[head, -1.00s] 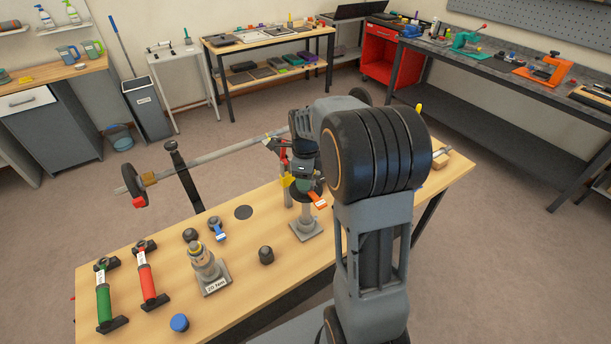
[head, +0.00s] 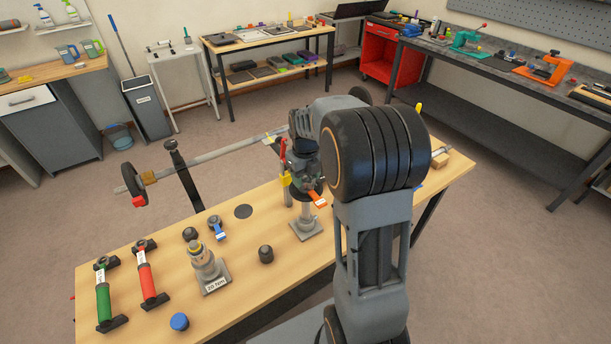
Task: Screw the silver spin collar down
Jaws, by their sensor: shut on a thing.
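My gripper (head: 306,184) points down at the top of a grey upright post on a square base (head: 305,228), near the middle of the wooden bench. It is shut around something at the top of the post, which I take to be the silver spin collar. The collar itself is hidden by the gripper and its coloured parts, so its height on the post and any thread cannot be made out. An orange tab (head: 319,201) sticks out just below the jaws, at the right.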

